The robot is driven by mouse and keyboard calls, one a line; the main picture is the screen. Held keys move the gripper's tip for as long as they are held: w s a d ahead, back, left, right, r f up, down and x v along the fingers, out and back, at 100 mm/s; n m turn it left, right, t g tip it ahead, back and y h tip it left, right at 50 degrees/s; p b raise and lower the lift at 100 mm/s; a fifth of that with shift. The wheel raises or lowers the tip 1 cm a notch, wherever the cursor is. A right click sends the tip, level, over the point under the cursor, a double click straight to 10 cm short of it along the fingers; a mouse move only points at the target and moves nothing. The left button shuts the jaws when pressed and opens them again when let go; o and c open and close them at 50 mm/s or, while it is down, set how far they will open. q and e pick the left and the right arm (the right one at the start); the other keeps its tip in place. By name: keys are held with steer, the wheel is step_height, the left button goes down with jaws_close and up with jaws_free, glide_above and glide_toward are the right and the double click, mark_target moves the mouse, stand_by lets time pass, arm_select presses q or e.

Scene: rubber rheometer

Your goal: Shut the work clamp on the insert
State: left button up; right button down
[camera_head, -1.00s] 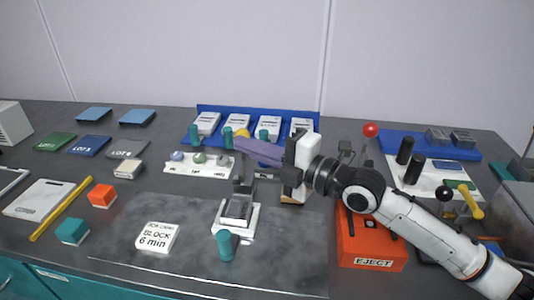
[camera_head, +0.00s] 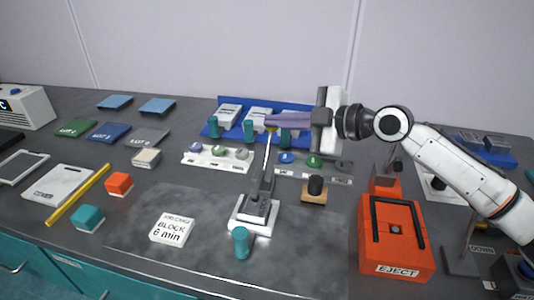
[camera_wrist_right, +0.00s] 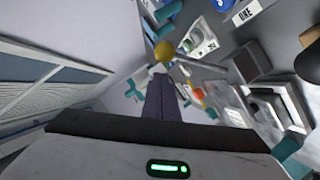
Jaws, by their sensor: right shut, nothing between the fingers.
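The work clamp (camera_head: 262,208) is a grey metal fixture on a white base on the dark bench. Its thin lever stands nearly upright, leaning slightly right, with a yellow knob (camera_head: 270,128) on top. My right gripper (camera_head: 267,120) reaches in from the right, its purple-grey fingers shut and empty. Their tips are at the knob; I cannot tell whether they touch it. In the right wrist view the knob (camera_wrist_right: 164,52) shows just beyond the fingertips (camera_wrist_right: 160,80). I cannot make out the insert apart from the grey parts in the clamp. My left gripper is out of view.
A blue rack (camera_head: 212,131) is behind.

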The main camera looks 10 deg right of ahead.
steer(key=shift+w+d, duration=0.1)
steer(key=shift+w, duration=0.05)
stand_by(0.5)
step_height(320, 180, up, 10)
stand_by(0.5)
